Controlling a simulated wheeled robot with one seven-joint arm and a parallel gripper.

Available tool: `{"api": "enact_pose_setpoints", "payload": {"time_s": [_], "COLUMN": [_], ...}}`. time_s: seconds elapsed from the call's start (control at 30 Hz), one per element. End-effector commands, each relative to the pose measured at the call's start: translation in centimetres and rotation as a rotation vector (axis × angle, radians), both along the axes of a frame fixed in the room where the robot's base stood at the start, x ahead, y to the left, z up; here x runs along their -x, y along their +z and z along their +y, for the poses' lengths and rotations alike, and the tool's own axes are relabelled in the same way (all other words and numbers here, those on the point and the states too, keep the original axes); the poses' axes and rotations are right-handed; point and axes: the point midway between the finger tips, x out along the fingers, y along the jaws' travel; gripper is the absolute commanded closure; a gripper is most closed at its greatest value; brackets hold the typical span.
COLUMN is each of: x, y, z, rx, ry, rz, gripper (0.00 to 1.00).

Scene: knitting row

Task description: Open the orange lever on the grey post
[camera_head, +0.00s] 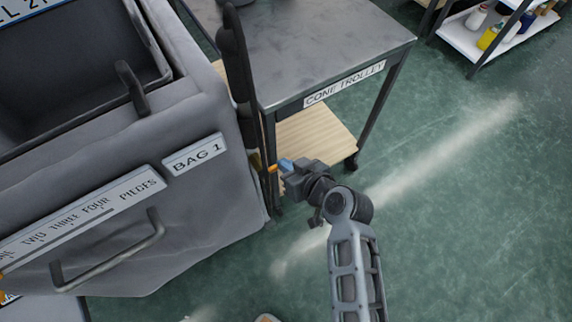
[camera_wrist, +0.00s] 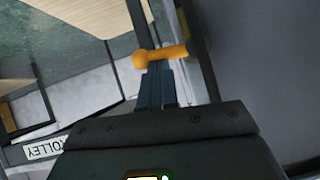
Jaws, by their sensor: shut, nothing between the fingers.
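The orange lever (camera_wrist: 165,54) lies across the wrist view as a short bar with a round knob at its left end. It runs right toward a dark upright post (camera_wrist: 197,45). In the head view the lever (camera_head: 272,169) is a small orange bit beside the lower end of the dark post (camera_head: 240,90). My gripper (camera_head: 285,164) is shut and empty, its blue fingertips just right of the lever. In the wrist view my fingertips (camera_wrist: 158,68) overlap the lever's edge; I cannot tell whether they touch it. The lever's mount is partly hidden.
A grey bag unit labelled BAG 1 (camera_head: 195,153) stands close left of the post. The cone trolley (camera_head: 335,45), with a wooden lower shelf (camera_head: 312,138), stands right behind it. Green floor (camera_head: 460,210) is clear to the right. A shelf with bottles (camera_head: 489,36) is at the far right.

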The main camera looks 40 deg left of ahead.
Motion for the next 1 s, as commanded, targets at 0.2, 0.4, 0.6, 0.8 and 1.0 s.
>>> {"api": "enact_pose_setpoints", "payload": {"time_s": [0.2, 0.4, 0.6, 0.8, 1.0], "x": [-0.2, -0.5, -0.7, -0.7, -0.5], "y": [-0.7, -1.7, -2.8, -3.9, -4.9], "z": [-0.1, -0.2, -0.3, -0.3, -0.2], "rx": [-0.025, -0.075, -0.148, -0.22, -0.293], "ry": [0.0, 0.0, -0.001, 0.0, 0.0], "rz": [0.058, 0.179, 0.353, 0.531, 0.707], "gripper": [1.0, 1.0, 1.0, 1.0, 1.0]}}
